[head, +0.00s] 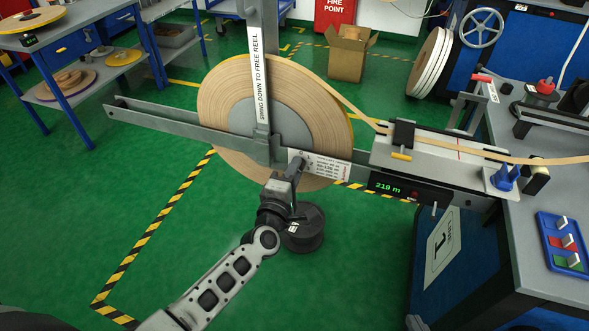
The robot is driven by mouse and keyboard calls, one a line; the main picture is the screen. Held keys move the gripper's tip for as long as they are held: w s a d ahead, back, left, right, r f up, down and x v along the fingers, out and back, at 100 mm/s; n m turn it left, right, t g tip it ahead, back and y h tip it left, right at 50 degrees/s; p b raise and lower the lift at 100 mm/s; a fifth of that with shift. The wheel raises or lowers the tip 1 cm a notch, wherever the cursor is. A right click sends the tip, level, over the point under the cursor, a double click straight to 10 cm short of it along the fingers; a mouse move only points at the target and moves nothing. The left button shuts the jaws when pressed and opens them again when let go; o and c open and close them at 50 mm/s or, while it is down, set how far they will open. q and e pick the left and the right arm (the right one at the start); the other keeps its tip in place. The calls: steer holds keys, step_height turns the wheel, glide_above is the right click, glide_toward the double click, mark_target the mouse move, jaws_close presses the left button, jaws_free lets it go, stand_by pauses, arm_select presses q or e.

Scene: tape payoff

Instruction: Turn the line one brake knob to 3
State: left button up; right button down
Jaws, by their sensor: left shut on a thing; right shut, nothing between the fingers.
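The line one brake knob is mostly hidden behind my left gripper (292,183), at the lower front of the tape reel (225,105). My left gripper comes up from below and is shut on the knob. A white scale plate (328,168) with small print sits beside the knob; a 0 and a 1 show near its upper left, but I cannot tell which number the knob points to. A sign with a large 1 (443,247) hangs on the bench front at the right. My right gripper is not in view.
A grey swing arm (260,80) stands upright across the reel. Tape runs right from the reel through a guide (403,135) over a display (388,187) reading 219 m. Open green floor lies to the left.

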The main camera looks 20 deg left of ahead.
arm_select(q)
steer(key=shift+m, duration=0.4)
steer(key=o, duration=1)
steer(key=shift+s, duration=0.1)
steer(key=s, duration=1.5)
steer(key=shift+s+a, duration=0.25)
steer(key=shift+s, duration=0.15)
